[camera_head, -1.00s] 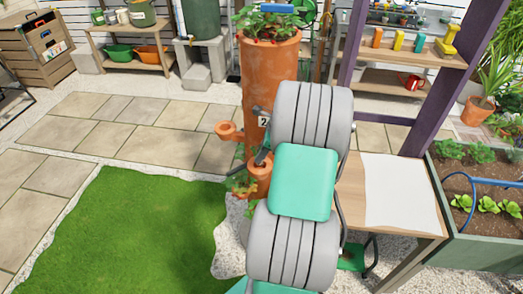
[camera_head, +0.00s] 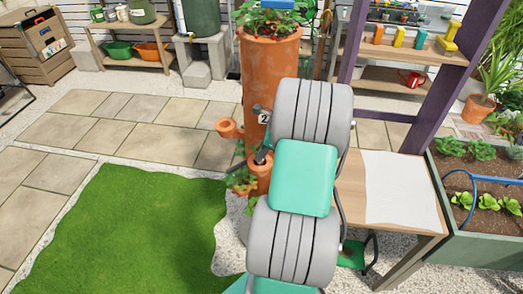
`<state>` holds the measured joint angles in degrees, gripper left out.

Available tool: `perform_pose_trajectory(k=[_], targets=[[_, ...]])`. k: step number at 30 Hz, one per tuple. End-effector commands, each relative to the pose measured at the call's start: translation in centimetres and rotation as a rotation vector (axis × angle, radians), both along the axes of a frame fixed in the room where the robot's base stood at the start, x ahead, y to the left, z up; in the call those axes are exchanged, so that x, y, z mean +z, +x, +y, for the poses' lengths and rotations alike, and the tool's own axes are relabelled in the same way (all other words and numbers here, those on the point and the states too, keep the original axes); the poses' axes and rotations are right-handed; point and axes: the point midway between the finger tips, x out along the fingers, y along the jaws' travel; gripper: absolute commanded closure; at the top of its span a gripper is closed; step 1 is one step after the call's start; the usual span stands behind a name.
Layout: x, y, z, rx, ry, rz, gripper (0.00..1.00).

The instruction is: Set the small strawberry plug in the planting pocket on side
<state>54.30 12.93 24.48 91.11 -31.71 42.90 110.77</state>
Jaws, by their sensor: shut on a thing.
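The terracotta strawberry tower (camera_head: 268,75) stands upright in the middle of the view, with a plant growing at its top. An empty-looking planting pocket (camera_head: 229,128) juts from its left side. A lower pocket (camera_head: 259,173) faces the front, with leaves around it. A tag marked 2 (camera_head: 263,119) shows beside my arm. My arm covers the tower's right and lower parts. The dark end of my gripper (camera_head: 262,156) shows just above the lower pocket and is shut. The small strawberry plug is mostly hidden; a few leaves show left of the gripper. I cannot tell whether it touches the pocket.
A wooden table (camera_head: 352,195) with a white sheet (camera_head: 398,188) stands to the right, close to my arm. A purple post (camera_head: 430,90) and a planter bed (camera_head: 480,240) lie beyond it. Lawn (camera_head: 130,230) and paving (camera_head: 95,120) at the left are clear.

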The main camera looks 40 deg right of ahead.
Motion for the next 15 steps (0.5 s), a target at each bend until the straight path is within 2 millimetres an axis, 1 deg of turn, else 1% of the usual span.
perform_pose_trajectory(k=[15], targets=[[-1.09, -0.02, 0.03, 0.0, 0.001, 0.001, 0.84]])
